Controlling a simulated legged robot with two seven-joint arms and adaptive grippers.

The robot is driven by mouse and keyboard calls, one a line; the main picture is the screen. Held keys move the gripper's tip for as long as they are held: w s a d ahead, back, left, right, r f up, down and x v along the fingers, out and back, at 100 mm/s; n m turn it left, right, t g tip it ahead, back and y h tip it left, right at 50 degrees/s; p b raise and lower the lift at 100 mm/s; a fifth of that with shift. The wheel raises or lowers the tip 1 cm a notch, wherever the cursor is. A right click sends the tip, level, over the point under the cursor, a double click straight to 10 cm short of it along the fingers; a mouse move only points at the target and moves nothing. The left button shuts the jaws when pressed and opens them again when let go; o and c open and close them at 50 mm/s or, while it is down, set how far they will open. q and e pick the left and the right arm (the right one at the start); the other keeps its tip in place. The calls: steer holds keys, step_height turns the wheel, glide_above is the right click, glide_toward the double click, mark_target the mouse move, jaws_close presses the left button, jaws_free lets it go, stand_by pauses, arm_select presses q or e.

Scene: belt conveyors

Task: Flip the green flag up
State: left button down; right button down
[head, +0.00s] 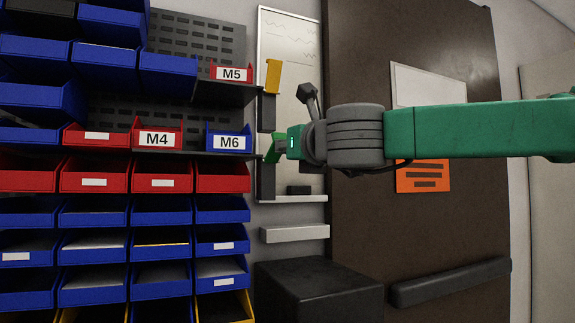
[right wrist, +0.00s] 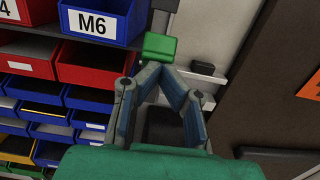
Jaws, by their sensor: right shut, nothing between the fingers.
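The green flag (head: 273,148) is on a dark post beside the whiteboard. It slants downward, and its right part is close to my right wrist in the head view. In the right wrist view the green flag (right wrist: 159,47) lies just beyond the fingertips of my right gripper (right wrist: 160,70). The fingers are drawn together and hold nothing. The tips look very near the flag's near edge; I cannot tell if they touch. My arm and wrist hide most of the gripper in the head view. My left gripper is not in view.
A yellow flag (head: 273,76) stands upright higher on the post. Bins fill the rack at left, with the blue M6 bin (head: 229,140) close to the green flag. A whiteboard (head: 290,45) is behind, a brown door (head: 450,230) at right, and a black box (head: 318,287) below.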

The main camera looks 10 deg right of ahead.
mark_target(281, 135)
steer(key=w+r+g+p, duration=0.1)
steer(key=p, duration=0.1)
steer(key=w+r+g+p, duration=0.1)
steer(key=r+p, duration=0.1)
steer(key=p, duration=0.1)
steer(key=r+p, duration=0.2)
steer(key=shift+w+a+g+h, duration=0.3)
steer(key=shift+w+g, duration=0.1)
steer(key=shift+w+a+r+g+p, duration=0.1)
steer(key=shift+w+g+p, duration=0.15)
steer(key=shift+g+p, duration=0.3)
steer(key=shift+w+g+p, duration=0.1)
steer(key=shift+g+p, duration=0.15)
steer(key=shift+p, duration=0.15)
steer(key=shift+s+r, duration=0.2)
steer(key=shift+s, duration=0.1)
